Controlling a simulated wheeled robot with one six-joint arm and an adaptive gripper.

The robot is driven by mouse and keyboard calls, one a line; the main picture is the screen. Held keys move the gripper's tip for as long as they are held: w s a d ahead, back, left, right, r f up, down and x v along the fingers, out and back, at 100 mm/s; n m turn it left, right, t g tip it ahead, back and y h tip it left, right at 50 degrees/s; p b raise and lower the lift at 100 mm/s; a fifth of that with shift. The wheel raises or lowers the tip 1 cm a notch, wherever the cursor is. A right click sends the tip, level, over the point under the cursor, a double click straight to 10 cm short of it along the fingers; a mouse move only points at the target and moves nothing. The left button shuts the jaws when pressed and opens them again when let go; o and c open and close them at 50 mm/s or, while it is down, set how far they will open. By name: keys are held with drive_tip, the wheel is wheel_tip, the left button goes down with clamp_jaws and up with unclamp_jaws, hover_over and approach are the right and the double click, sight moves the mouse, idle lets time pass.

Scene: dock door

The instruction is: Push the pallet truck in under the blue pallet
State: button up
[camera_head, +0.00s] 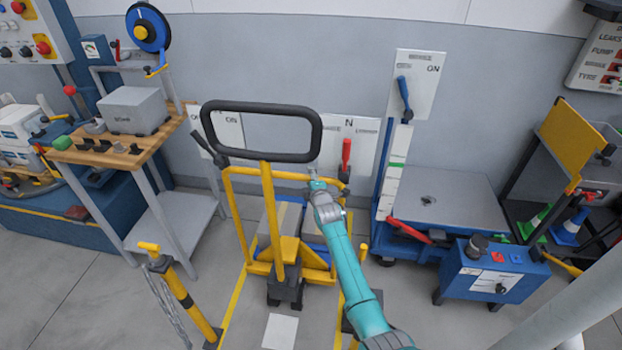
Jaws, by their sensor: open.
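The yellow pallet truck (290,266) stands in the middle of the floor, between yellow floor lines. Its tiller rises toward me and ends in a black loop handle (262,107). Behind the truck's frame, small blue parts, seemingly the blue pallet (322,248), show low down beneath grey and brown loads. Most of it is hidden by the truck, and I cannot tell how far the forks reach under it. My gripper (313,170) is open, at the end of my teal arm, just below the handle's lower right corner. I cannot tell if it touches the handle.
A wooden-topped bench (120,150) stands at the left. A yellow post (178,290) with a chain stands front left. At the right are a blue lift table (450,200) and a blue control box (490,275). A white sheet (280,331) lies on the floor before the truck.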

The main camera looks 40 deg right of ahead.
drive_tip(key=v, duration=1.2)
idle(0.6)
